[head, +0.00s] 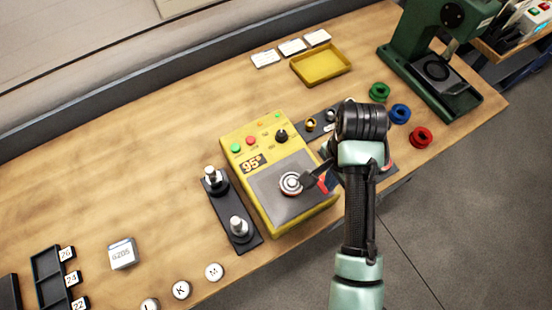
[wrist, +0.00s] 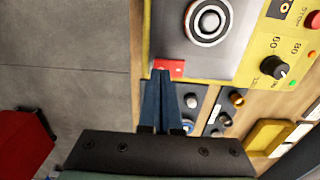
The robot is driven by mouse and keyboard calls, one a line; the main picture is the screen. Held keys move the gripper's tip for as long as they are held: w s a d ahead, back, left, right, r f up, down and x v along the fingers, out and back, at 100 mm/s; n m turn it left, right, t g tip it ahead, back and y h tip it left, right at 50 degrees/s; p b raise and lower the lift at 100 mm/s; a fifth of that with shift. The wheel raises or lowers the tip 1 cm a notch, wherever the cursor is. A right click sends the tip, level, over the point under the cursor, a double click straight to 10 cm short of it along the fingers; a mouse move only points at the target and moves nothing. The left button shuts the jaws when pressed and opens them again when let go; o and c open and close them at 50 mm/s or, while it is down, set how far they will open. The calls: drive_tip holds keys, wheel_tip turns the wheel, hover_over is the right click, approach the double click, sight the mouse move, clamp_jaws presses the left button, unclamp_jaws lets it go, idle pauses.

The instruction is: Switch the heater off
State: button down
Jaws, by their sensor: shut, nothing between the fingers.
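The heater (head: 231,165) is a yellow box with a grey top plate and a display reading 95°. A metal ring part (head: 290,183) sits on the plate; it also shows in the wrist view (wrist: 208,20). A red rocker switch (wrist: 169,68) is at the heater's edge beside the plate; its red shows in the head view (head: 323,184). A black dial (head: 281,136), a green button (head: 235,148) and a red button (head: 250,140) are on the panel. My gripper (wrist: 164,73) is shut and empty, its tips at the red switch; contact is unclear.
A dark stand with two metal posts (head: 239,227) is left of the heater. A yellow tray (head: 321,64), green (head: 379,91), blue (head: 400,113) and red (head: 420,137) rings and a green press (head: 430,75) are to the right. The bench's left middle is clear.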

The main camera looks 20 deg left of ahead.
drive_tip(key=shift+f+b, duration=0.4)
drive_tip(key=shift+f, duration=0.4)
drive_tip(key=shift+r, duration=0.15)
wheel_tip(320, 180, up, 7)
drive_tip(key=p, duration=0.8)
idle(0.7)
